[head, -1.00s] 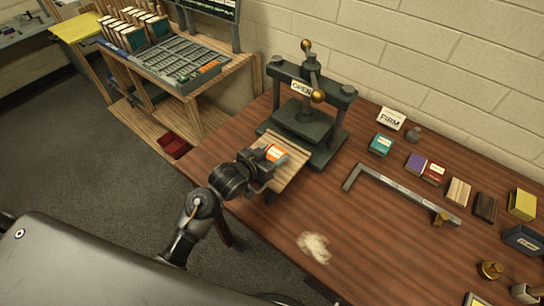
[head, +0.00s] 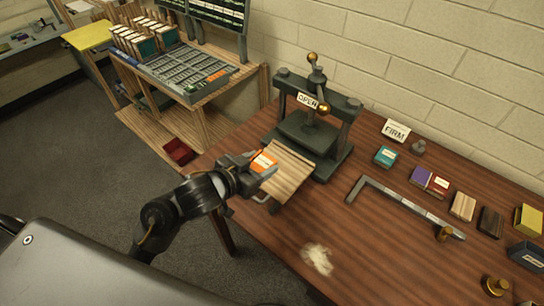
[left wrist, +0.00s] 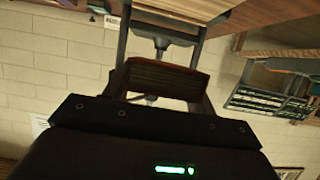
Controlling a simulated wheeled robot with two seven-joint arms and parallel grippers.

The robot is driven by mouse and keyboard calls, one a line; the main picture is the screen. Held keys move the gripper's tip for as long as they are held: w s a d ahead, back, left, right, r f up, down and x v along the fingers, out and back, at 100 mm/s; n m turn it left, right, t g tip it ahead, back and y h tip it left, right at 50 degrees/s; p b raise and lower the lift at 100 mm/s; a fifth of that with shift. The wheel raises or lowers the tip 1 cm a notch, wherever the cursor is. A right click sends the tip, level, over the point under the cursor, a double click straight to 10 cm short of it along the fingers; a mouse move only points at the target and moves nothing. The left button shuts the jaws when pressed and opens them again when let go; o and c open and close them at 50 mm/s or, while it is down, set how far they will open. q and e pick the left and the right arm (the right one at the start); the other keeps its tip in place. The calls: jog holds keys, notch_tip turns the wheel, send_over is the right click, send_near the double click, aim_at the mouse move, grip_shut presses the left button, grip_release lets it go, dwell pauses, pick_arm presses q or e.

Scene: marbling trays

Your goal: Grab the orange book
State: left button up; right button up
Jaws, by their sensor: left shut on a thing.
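The orange book (head: 264,161) has a white label and is in the jaws of my left gripper (head: 256,167) in the head view. The gripper is shut on it, at the left edge of the wooden board (head: 288,172) in front of the press. In the left wrist view the book (left wrist: 160,77) shows as a dark reddish-brown block between the two fingers (left wrist: 158,85). Whether the book still touches the board is unclear. My right gripper is not in view.
The press (head: 310,130) with an OPEN sign stands behind the board. A metal angle bar (head: 410,205), a FIRM card (head: 396,130), a teal book (head: 386,156) and other small blocks lie to the right. A slotted tray (head: 185,72) is on the side bench.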

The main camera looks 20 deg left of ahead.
aim_at(263, 165)
pick_arm(q)
jog(key=v, duration=0.1)
jog(key=p+v, duration=0.1)
jog(key=v, duration=0.1)
jog(key=p+v, duration=0.1)
jog(key=shift+s+d+r, duration=0.3)
jog(key=shift+r, duration=0.05)
jog(key=shift+s+a+p, duration=0.1)
jog(key=shift+s+p, duration=0.35)
jog(key=shift+p, duration=0.15)
